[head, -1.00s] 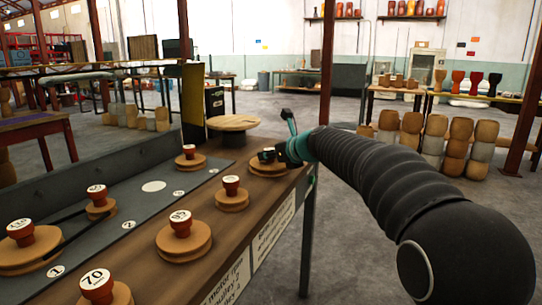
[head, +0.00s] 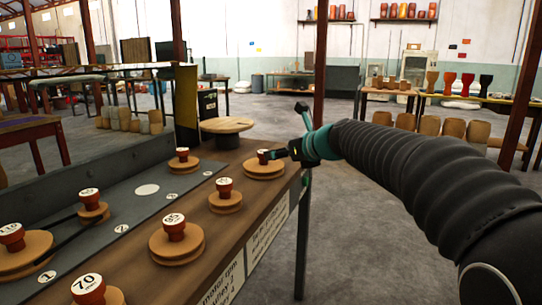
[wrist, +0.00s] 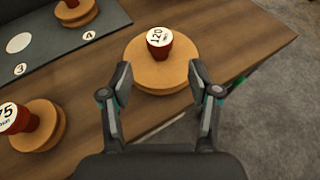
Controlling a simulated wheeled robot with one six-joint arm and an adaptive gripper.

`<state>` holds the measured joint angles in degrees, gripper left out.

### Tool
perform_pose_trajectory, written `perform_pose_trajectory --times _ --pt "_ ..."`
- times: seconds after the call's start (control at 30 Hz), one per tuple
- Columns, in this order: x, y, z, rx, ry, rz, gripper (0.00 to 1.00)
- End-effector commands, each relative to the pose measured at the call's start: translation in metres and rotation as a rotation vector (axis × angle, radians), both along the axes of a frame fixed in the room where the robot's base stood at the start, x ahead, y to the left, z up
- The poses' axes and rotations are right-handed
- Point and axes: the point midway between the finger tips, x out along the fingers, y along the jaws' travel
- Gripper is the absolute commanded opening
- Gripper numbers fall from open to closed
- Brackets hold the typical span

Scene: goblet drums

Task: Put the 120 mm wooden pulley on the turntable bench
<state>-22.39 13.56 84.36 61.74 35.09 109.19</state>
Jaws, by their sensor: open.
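The 120 mm wooden pulley (wrist: 146,78) is a stepped round wooden disc with a dark red knob labelled 120 on top. It lies on the brown bench near its far right corner and also shows in the head view (head: 264,172). My gripper (wrist: 160,72) is open and empty. In the wrist view its two fingers reach toward the pulley's near side, one on each side of the knob, and are apart from the knob. In the head view my gripper (head: 283,153) is just right of the knob. A low round wooden top (head: 226,126) stands beyond the bench; I cannot tell whether it is the turntable bench.
Several other knobbed pulleys, including the 75 pulley (wrist: 37,125), stand on the bench and its grey numbered plate (wrist: 55,38). Open grey floor (head: 370,220) lies to the right.

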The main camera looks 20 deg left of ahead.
Motion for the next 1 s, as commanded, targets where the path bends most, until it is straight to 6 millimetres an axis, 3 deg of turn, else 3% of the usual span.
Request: perform_pose_trajectory --times 0.2,0.57,0.67,0.77,1.0 --pt "-0.015 -0.022 0.011 0.001 0.0 -0.001 0.61" --pt "-0.02 -0.029 0.014 -0.004 -0.003 0.001 0.61" --pt "-0.028 -0.04 0.013 -0.056 -0.046 0.018 0.61" --pt "-0.048 -0.066 0.008 -0.19 -0.149 0.07 0.61" --pt "-0.132 -0.163 -0.03 -0.721 -0.493 0.337 0.61"
